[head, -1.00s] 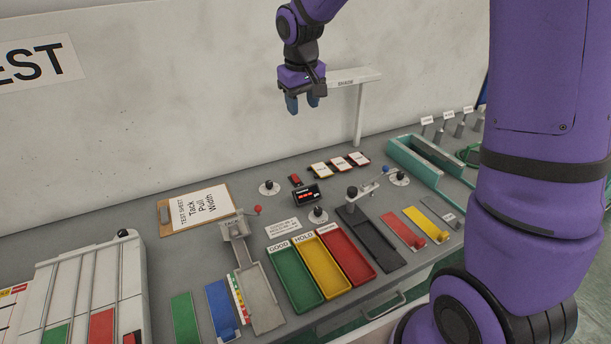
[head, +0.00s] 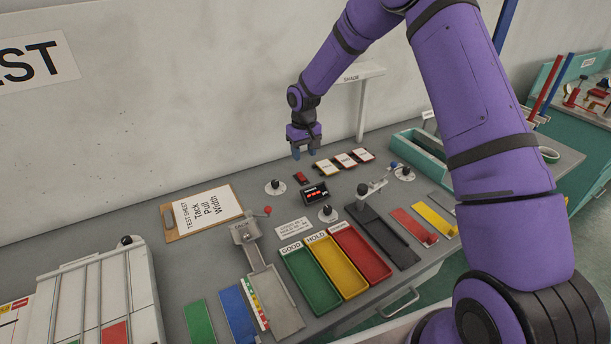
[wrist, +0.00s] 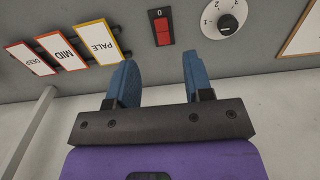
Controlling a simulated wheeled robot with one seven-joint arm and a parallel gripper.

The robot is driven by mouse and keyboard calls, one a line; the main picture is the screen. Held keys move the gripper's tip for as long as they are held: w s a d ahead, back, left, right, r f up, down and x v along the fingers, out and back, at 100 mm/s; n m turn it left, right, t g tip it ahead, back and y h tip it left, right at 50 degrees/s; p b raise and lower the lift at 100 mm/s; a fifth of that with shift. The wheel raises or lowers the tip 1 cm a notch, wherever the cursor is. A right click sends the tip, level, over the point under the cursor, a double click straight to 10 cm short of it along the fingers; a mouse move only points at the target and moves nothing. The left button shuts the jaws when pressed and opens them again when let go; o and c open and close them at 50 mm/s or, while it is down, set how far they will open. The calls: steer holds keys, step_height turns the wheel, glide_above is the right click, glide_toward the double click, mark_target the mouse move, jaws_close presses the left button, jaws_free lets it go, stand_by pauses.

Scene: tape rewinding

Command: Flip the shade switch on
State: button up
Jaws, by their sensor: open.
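A small red switch (head: 300,177) in a dark housing sits on the bench toward the wall. In the wrist view the red switch (wrist: 162,31) shows a "0" label at one end and lies just beyond the gap between my fingertips. My gripper (head: 304,154) is open, empty and pointing down, above and close to the switch in the head view. In the wrist view my gripper (wrist: 158,62) shows two blue fingers apart, with nothing between them. A white post with an arm marked SHADE (head: 358,75) stands behind my gripper.
A dial knob (head: 275,187) is left of the switch; it also shows in the wrist view (wrist: 226,22). Cards marked PALE (wrist: 95,40), MID and DEEP stand on the other side. A small display box (head: 315,193) and coloured trays (head: 310,280) lie nearer the front.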

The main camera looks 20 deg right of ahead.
mark_target(304, 180)
step_height(304, 180, down, 10)
steer(key=shift+r, duration=0.25)
steer(key=shift+c, duration=0.5)
jaws_close()
steer(key=shift+w+a+r+g+h, duration=0.1)
steer(key=shift+w+g+h, duration=0.1)
steer(key=shift+g, duration=0.65)
steer(key=shift+w+d+r+g+h, duration=0.1)
steer(key=shift+w+r+g+h, duration=0.05)
steer(key=shift+g, duration=0.65)
steer(key=shift+w+a+r+g+h, duration=0.1)
steer(key=shift+w+g+h, duration=0.1)
steer(key=shift+g, duration=0.65)
steer(key=shift+o, duration=0.5)
jaws_free()
steer(key=v, duration=0.7)
steer(key=shift+r, duration=0.25)
